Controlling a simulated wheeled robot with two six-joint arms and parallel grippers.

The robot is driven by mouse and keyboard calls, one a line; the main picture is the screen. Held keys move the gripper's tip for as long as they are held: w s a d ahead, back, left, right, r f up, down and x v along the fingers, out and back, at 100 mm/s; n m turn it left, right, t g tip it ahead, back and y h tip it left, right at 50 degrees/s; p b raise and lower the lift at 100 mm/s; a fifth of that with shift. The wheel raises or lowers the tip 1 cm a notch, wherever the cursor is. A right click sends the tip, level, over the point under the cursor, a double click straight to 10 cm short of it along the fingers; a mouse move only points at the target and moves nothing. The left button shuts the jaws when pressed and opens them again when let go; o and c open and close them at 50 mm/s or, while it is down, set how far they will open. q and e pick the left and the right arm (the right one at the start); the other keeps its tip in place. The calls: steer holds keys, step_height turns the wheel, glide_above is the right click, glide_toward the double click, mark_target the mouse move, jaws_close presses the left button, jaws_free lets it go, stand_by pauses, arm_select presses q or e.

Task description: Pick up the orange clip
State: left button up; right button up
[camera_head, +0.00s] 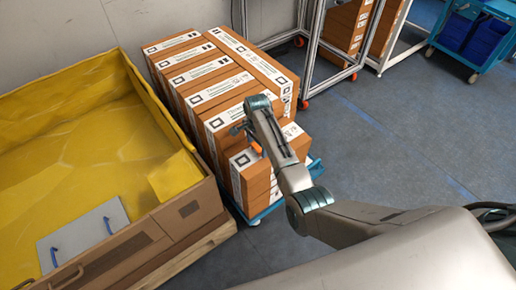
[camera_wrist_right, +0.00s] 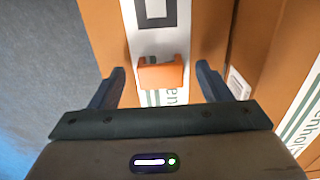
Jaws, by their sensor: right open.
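The orange clip (camera_wrist_right: 161,74) shows in the right wrist view, against the white label strip of a brown box. My right gripper (camera_wrist_right: 161,82) is open, with one dark finger on each side of the clip. I see gaps between the clip and both fingers. In the head view my right gripper (camera_head: 243,128) is over the near end of the box stack. A small orange patch, likely the clip (camera_head: 257,148), shows just below it, partly hidden by my arm. My left gripper is not in view.
Brown labelled boxes (camera_head: 205,72) stand stacked on a blue wheeled cart (camera_head: 257,212). A large crate with a yellow lining (camera_head: 90,105) stands close on the left. White frames (camera_head: 310,42) stand behind. Open blue-grey floor (camera_head: 400,130) lies to the right.

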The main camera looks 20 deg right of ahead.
mark_target(257, 147)
steer(key=shift+f, duration=0.75)
steer(key=c, duration=1)
step_height(257, 147, up, 10)
steer(key=shift+f+p, duration=0.2)
steer(key=shift+p, duration=0.15)
steer(key=shift+c, duration=0.2)
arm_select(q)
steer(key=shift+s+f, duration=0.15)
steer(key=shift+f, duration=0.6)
arm_select(e)
steer(key=shift+r, duration=0.25)
